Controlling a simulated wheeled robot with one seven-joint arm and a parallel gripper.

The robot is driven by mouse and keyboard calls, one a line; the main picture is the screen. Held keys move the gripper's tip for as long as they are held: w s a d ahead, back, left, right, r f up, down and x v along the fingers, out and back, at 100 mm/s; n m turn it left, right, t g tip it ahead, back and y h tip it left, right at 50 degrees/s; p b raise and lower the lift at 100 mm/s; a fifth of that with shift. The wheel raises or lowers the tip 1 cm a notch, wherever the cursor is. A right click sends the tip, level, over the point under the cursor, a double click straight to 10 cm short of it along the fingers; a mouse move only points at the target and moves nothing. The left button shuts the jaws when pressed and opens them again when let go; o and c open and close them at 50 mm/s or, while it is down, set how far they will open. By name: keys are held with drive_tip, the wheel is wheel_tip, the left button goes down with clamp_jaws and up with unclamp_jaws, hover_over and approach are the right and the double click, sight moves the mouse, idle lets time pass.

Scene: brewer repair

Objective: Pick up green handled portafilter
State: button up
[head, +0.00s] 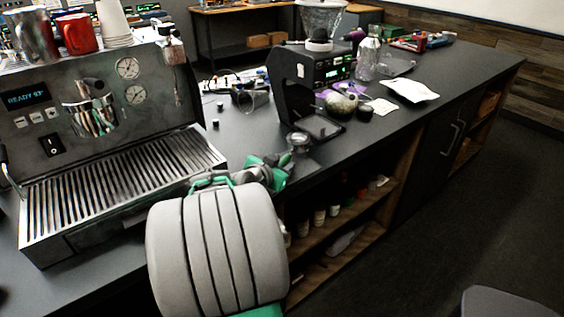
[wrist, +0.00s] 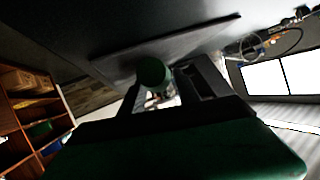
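The green handle of the portafilter (wrist: 153,72) shows end-on in the wrist view, between or just beyond the dark fingers of my gripper (wrist: 172,90). The fingers are apart, and I cannot tell whether either touches the handle. The portafilter's round metal head (head: 298,141) appears in the head view near the counter's front edge, in front of the grinder. My gripper (head: 268,168) is low beside it at that edge. My large grey arm link hides part of the gripper, and green parts there are hard to tell apart from the handle.
The espresso machine (head: 115,130) stands at the left, with cups on top. A black grinder (head: 312,90) stands behind the portafilter.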

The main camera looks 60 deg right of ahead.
drive_tip(key=shift+d+f, duration=0.1)
drive_tip(key=shift+d, duration=0.25)
drive_tip(key=shift+a, duration=0.1)
clamp_jaws()
idle(1.1)
